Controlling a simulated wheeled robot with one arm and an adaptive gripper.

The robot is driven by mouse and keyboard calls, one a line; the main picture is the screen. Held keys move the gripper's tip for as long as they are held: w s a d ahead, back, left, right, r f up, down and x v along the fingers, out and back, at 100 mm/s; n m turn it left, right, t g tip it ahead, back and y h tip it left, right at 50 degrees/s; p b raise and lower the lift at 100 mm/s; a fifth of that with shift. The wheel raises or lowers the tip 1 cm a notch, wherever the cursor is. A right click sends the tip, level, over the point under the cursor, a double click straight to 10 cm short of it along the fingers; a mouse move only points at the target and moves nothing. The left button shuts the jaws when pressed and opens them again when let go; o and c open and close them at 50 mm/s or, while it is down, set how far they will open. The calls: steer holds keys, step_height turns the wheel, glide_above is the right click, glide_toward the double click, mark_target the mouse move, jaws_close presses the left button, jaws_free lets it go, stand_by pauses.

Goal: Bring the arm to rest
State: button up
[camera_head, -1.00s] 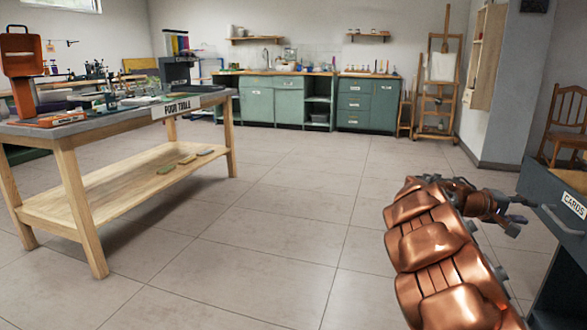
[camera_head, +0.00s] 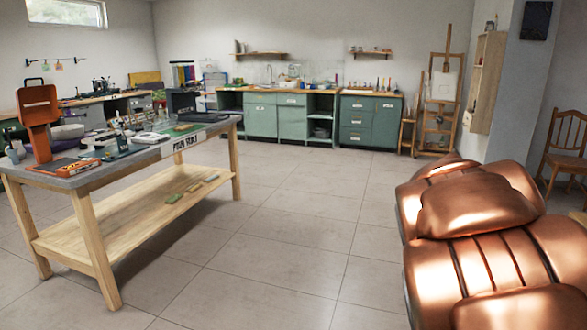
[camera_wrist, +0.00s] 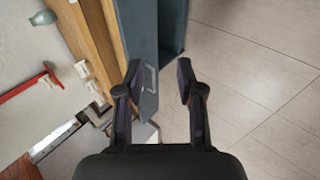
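My gripper (camera_wrist: 159,72) shows in the wrist view with its two dark fingers apart. It is open and nothing is held between the fingers. Behind the gap is a blue-grey drawer front with a handle (camera_wrist: 150,79), which looks pulled out, and the tile floor. I cannot tell how far the fingers are from the drawer. In the head view my copper arm fills the lower right, and it hides my gripper and what lies behind it.
A table (camera_head: 96,179) with a loaded top and a lower shelf stands at the left. Green cabinets (camera_head: 273,116) line the back wall. An easel (camera_head: 443,90) and a chair (camera_head: 565,140) stand at the right. The tile floor (camera_head: 290,235) in the middle is clear.

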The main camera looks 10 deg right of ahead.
steer(key=s+a+r+n+y+p, duration=0.1)
steer(key=s+a+r+y+p, duration=0.1)
steer(key=s+a+p, duration=0.3)
steer(key=s+a+r+n+y+p, duration=0.1)
steer(key=s+a+r+y+p, duration=0.2)
steer(key=a, duration=0.9)
steer(key=s+a+r+n+y+p, duration=0.2)
steer(key=s+a+r+p, duration=0.3)
steer(key=s+a+p, duration=0.3)
steer(key=shift+s+a+y+p, duration=0.25)
steer(key=shift+a+y+p, duration=0.35)
steer(key=shift+p, duration=0.6)
